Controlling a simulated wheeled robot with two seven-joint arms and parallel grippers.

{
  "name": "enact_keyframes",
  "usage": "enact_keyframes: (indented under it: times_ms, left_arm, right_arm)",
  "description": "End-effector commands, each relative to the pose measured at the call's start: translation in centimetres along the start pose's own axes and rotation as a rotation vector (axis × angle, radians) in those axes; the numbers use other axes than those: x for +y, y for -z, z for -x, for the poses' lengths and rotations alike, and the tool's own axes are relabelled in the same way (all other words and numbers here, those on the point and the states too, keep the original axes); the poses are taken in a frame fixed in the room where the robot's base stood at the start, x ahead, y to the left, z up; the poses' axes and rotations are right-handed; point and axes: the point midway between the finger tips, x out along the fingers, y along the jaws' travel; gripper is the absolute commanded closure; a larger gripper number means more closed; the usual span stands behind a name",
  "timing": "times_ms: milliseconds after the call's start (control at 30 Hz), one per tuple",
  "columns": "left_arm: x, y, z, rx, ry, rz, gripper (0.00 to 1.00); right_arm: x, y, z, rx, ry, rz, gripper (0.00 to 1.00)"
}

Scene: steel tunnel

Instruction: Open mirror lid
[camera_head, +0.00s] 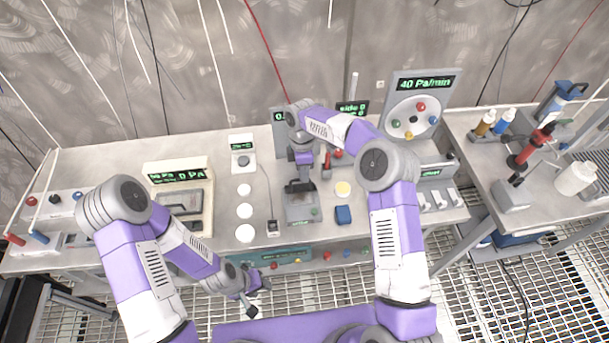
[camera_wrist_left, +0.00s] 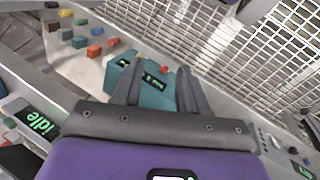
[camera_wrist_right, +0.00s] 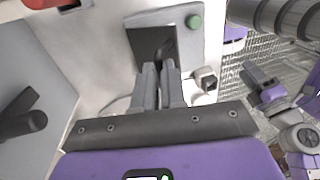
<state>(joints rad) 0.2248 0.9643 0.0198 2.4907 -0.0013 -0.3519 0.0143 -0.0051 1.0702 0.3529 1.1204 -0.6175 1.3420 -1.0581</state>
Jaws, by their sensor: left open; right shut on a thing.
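A small grey box (camera_head: 301,213) with a green button and a green display stands on the table in the middle of the head view. A dark lid (camera_head: 299,186) shows at its back edge, under my right gripper (camera_head: 302,176). In the right wrist view the fingers (camera_wrist_right: 160,72) are close together at the dark panel (camera_wrist_right: 148,40) of this box, shut on a dark part of the lid. The fingers hide the grip and the lid's exact angle. My left gripper (camera_head: 252,297) is open and empty in front of the table's front edge, its fingers apart in the left wrist view (camera_wrist_left: 155,85).
A 0 Pa instrument (camera_head: 179,199) and white discs (camera_head: 245,210) lie left of the box. A blue block (camera_head: 343,215) and yellow disc (camera_head: 342,189) lie close on its right. A round dial panel (camera_head: 414,117) stands at the back right. Grated floor (camera_head: 480,300) is in front.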

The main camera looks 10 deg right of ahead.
Motion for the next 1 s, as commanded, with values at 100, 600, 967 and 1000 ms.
enact_keyframes:
  times_ms: [100, 600, 967, 1000]
  left_arm:
    - [0.0, 0.0, 0.1, 0.0, 0.0, 0.0, 0.57]
    - [0.0, 0.0, 0.1, 0.0, 0.0, 0.0, 0.59]
    - [2.4, 4.4, 2.6, 0.07, 0.05, -0.335, 1.0]
    - [3.3, 5.4, 3.4, 0.088, 0.062, -0.421, 1.0]
  right_arm:
    - [0.7, -0.3, -1.1, -0.002, -0.006, 0.002, 1.0]
    - [0.7, -0.3, -1.3, -0.003, -0.001, 0.002, 1.0]
    - [0.7, -0.3, -1.3, -0.004, 0.0, 0.003, 1.0]
    - [0.7, -0.3, -1.3, -0.004, 0.0, 0.003, 1.0]
